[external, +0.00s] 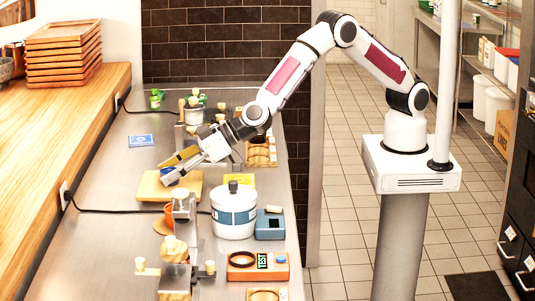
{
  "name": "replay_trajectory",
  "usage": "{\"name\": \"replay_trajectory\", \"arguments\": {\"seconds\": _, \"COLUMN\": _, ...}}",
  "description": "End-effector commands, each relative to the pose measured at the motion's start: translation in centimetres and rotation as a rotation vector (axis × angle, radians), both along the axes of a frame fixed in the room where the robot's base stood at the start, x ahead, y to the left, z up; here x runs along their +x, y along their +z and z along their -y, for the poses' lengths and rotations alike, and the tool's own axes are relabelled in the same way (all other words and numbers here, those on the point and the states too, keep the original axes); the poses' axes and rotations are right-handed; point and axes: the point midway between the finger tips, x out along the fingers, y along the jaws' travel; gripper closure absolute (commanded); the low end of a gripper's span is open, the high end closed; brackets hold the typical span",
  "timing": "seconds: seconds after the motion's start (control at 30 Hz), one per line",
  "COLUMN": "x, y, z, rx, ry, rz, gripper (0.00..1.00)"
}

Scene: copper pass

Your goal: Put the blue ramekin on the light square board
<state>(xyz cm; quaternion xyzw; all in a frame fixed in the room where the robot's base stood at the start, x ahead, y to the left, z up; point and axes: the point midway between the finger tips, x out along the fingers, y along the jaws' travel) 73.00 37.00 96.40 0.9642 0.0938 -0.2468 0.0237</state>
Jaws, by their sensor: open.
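The light square board (150,190) lies on the steel counter, left of the white pot. A small blue item, which looks like the blue ramekin (170,179), shows at the board, right by my fingertips and partly covered by them. I cannot tell whether it rests on the board or is just above it. My gripper (168,170) is open, reaching down and left over the board, with its fingers around or beside the blue item.
A white pot with a blue band (233,216) stands right of the board. An orange scale (257,266), a blue-grey box (270,225) and a metal stand (181,207) are nearer. A blue card (141,141) lies behind. A black cable (110,211) crosses the counter.

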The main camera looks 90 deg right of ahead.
Motion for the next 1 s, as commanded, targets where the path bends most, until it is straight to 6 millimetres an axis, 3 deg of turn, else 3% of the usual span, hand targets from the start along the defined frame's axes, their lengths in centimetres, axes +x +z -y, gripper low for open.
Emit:
{"name": "replay_trajectory", "arguments": {"seconds": 0.37, "x": -1.8, "y": 1.3, "z": 0.3, "rx": 0.0, "ry": 0.001, "rz": 0.0, "gripper": 0.48}}
{"name": "replay_trajectory", "arguments": {"seconds": 1.0, "x": -8.0, "y": 4.7, "z": 1.5, "rx": 0.002, "ry": 0.0, "rz": 0.001, "gripper": 0.48}}
